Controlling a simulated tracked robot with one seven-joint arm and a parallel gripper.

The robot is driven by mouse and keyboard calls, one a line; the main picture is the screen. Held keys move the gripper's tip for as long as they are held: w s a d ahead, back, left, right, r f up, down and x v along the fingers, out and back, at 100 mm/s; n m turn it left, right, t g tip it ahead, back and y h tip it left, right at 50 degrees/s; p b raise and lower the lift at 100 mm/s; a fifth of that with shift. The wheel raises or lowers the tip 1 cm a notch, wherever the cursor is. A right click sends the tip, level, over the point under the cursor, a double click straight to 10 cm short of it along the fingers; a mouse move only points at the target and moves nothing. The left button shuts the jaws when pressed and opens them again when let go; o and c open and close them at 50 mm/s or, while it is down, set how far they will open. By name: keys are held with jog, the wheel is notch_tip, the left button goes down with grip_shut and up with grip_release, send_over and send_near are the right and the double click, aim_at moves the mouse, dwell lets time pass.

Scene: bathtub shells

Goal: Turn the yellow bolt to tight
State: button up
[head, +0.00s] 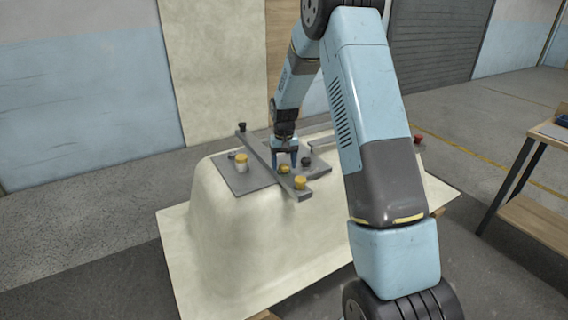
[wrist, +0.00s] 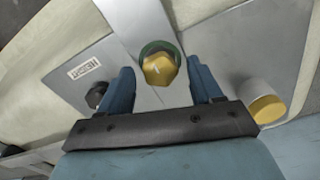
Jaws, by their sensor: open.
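The yellow bolt (wrist: 159,68) has a hexagonal head with a pale mark on top and a green ring around its base. It sits on the grey bar (wrist: 118,22) in the wrist view and also shows small below my gripper in the head view (head: 284,169). My gripper (head: 284,160) is open and points down over the bolt. In the wrist view its two blue fingers (wrist: 161,82) stand on either side of the bolt head, with visible gaps. The bolt's threads are hidden.
The grey plate (head: 232,181) lies on a cream tub shell (head: 245,235). A yellow-topped white cylinder (head: 241,163), a dark knob (head: 306,161) and a yellow knob (head: 300,183) at the bar's near end stand around the bolt. A wooden bench (head: 535,195) is at right.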

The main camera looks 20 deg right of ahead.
aim_at(284, 165)
notch_tip(284, 165, up, 14)
jog(key=shift+f, duration=0.15)
dwell(0.4)
jog(key=s+r+t, duration=0.3)
jog(key=s+r, duration=1.2)
jog(key=s, duration=0.3)
jog(key=s+r+t, duration=0.1)
jog(key=s+t, duration=0.1)
jog(key=s, duration=2)
jog(key=shift+s+d+r+t, duration=0.15)
jog(key=shift+s+d+t, duration=0.15)
jog(key=shift+s+d, duration=0.05)
